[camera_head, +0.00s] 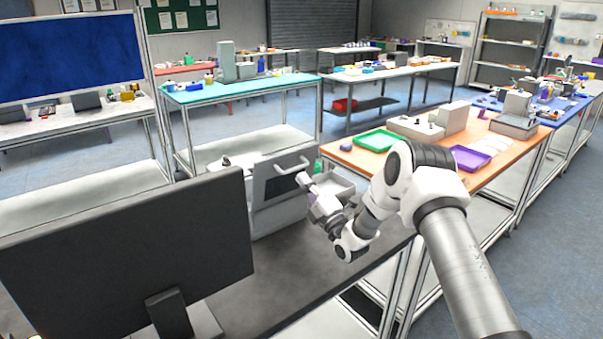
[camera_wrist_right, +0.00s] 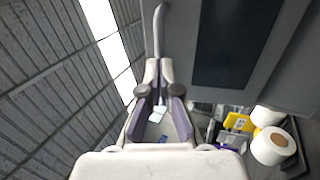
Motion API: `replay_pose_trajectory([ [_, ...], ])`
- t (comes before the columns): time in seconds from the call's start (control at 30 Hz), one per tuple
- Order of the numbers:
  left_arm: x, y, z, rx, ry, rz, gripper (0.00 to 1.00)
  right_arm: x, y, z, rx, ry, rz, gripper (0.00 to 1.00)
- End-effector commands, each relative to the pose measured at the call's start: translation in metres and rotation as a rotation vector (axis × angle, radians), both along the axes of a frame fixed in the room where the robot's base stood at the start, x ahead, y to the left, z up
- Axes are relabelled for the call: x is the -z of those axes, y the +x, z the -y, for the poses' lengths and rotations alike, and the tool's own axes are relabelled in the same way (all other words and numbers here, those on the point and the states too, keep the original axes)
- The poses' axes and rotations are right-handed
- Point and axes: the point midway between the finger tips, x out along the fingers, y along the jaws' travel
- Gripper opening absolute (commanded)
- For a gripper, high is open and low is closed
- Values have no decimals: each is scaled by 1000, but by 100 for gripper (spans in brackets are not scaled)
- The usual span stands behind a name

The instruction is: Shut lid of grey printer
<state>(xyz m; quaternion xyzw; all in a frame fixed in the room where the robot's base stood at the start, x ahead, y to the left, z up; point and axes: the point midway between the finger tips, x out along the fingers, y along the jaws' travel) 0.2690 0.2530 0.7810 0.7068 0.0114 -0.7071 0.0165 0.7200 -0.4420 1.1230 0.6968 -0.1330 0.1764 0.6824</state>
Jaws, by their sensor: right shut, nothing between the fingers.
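The grey printer (camera_head: 262,205) stands on the dark table, behind the monitor. Its lid (camera_head: 283,180) carries a dark window and a pale bar handle (camera_head: 291,166). How far the lid stands open I cannot tell. In the right wrist view the lid (camera_wrist_right: 285,60) fills the upper right, with the handle (camera_wrist_right: 160,22) rising just beyond my fingertips. My right gripper (camera_head: 302,179) is shut and empty, close to the handle; it also shows in the right wrist view (camera_wrist_right: 160,72). Whether the fingers touch the handle is unclear. My left gripper is out of view.
A large black monitor (camera_head: 125,250) fills the left foreground. A light tray (camera_head: 335,186) lies just right of the printer, partly behind my arm. White rolls (camera_wrist_right: 270,147) and a yellow item (camera_wrist_right: 238,122) show in the wrist view. An orange table (camera_head: 365,163) stands behind.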

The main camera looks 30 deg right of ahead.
Motion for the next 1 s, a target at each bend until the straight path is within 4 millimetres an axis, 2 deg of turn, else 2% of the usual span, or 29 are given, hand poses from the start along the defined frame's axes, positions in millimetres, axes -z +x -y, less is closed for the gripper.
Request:
replay_pose_trajectory([
  [0.17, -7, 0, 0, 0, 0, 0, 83, -6, 13, -1, 0, 0, -1, 0],
  [0.67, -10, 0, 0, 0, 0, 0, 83, -9, 16, -1, 0, -1, -16, 0],
  [1.0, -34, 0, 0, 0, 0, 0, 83, -30, 37, -3, -1, -14, -168, 0],
])
